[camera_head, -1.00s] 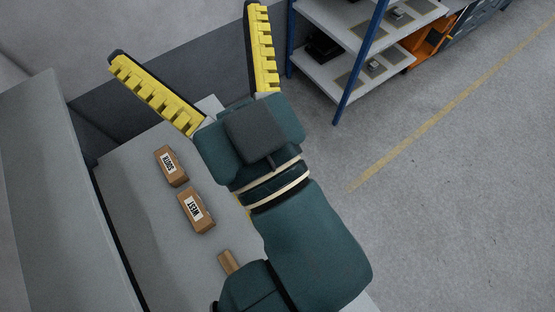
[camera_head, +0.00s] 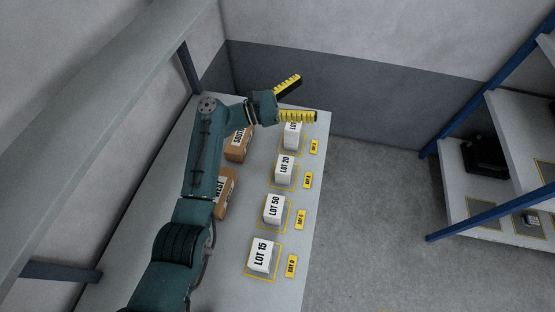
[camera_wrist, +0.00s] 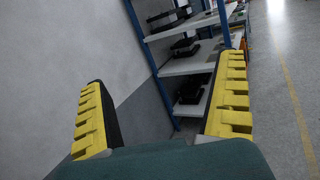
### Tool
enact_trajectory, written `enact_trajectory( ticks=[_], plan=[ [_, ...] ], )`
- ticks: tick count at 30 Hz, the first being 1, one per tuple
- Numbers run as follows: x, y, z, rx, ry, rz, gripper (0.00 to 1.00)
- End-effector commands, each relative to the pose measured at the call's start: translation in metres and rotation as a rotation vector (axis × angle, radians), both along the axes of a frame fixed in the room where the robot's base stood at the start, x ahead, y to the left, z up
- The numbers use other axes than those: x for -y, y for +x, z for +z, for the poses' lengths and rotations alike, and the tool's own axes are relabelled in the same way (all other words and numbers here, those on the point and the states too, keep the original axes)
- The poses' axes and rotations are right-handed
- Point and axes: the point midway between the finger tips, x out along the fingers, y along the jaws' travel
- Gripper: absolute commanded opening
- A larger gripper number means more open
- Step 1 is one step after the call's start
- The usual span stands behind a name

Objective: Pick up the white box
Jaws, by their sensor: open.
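Several white boxes stand in a row on the grey table (camera_head: 150,255) in the head view, each in a yellow outlined bay. They are the LOT 15 box (camera_head: 260,256), the LOT 50 box (camera_head: 274,209), the LOT 20 box (camera_head: 285,169) and a far box (camera_head: 292,140) whose label is partly hidden by my gripper. My gripper (camera_head: 306,97) is open and empty, above the far end of the table by that far box. Its yellow fingers show wide apart in the wrist view (camera_wrist: 160,115), with no box between them.
Brown boxes marked SOUTH (camera_head: 238,146) and WEST (camera_head: 225,194) stand left of the row, partly behind my arm. Yellow bay tags (camera_head: 300,220) line the table's right side. A blue-framed shelf (camera_head: 485,215) stands right, across clear floor. A wall closes the far end.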

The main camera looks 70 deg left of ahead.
Motion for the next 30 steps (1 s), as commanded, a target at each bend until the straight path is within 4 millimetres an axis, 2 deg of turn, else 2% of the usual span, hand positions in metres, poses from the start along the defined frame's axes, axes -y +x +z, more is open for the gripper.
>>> enact_trajectory(
  ticks=[1,2,3,6,9,12,15,30],
  plan=[
    [-0.012,-0.041,-0.065,-0.129,0.051,-0.015,1.00],
    [-0.012,-0.066,-0.098,-0.205,0.078,-0.043,1.00],
    [-0.008,-0.100,-0.136,-0.296,0.102,-0.087,1.00],
    [0.015,-0.180,-0.206,-0.453,0.111,-0.219,1.00],
    [0.044,-0.238,-0.240,-0.524,0.087,-0.334,1.00],
    [0.062,-0.265,-0.252,-0.545,0.069,-0.400,1.00],
    [0.070,-0.265,-0.259,-0.550,0.064,-0.420,1.00],
    [0.100,-0.206,-0.291,-0.549,0.066,-0.418,1.00]
  ],
)
